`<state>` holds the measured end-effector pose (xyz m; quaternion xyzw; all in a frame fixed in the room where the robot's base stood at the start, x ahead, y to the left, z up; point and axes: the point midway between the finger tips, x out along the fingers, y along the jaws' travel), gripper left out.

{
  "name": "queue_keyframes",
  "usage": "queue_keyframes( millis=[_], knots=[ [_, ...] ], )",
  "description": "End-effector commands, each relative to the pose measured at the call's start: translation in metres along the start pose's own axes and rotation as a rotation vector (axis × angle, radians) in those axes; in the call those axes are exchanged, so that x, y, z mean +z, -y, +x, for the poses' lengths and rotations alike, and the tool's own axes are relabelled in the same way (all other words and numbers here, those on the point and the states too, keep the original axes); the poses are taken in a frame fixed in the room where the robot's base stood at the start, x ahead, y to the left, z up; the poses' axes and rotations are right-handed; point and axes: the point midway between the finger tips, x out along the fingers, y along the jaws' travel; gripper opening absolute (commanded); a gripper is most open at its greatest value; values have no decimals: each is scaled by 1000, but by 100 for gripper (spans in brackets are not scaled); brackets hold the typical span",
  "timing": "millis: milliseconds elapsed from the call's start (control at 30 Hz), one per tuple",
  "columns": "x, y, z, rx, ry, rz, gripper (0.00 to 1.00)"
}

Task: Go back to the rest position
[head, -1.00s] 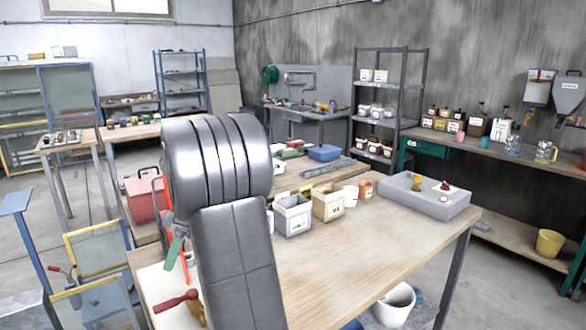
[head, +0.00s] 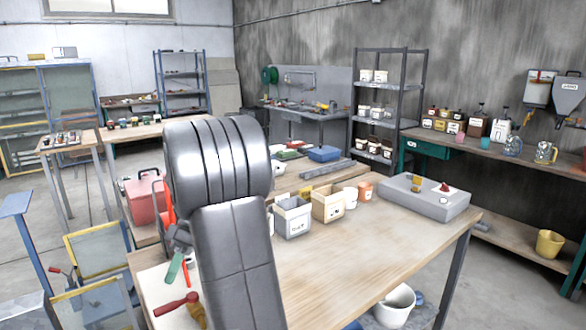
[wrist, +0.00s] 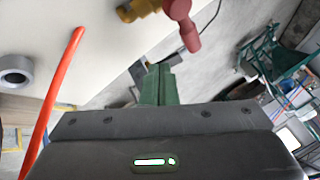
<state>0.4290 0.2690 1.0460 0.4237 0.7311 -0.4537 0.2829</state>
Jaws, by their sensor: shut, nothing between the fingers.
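My gripper (wrist: 162,78) shows in the wrist view as two green fingers close together beyond a dark grey body; it is shut and empty. It is above the left end of the front workbench (head: 340,260). In the head view my grey arm stands in front of the bench and hides most of the gripper; a small green part shows at its left. A red tool with a brass part (head: 178,303) lies on the pale bench surface, apart from the fingers; it also shows in the wrist view (wrist: 182,22).
An orange-red hose (wrist: 62,85) and a grey tape roll (wrist: 16,70) are left in the wrist view. Framed screens (head: 95,255) stand at left. A white bucket (head: 396,305) is below the bench.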

Motion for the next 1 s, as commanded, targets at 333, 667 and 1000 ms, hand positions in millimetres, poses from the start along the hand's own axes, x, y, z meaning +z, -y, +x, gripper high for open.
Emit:
queue_keyframes(
  millis=[333,667,1000],
  knots=[
    [21,-22,4,150,-148,284,0],
    [37,-25,-9,295,-292,556,0],
    [58,-28,-16,413,-409,776,0]
  ],
)
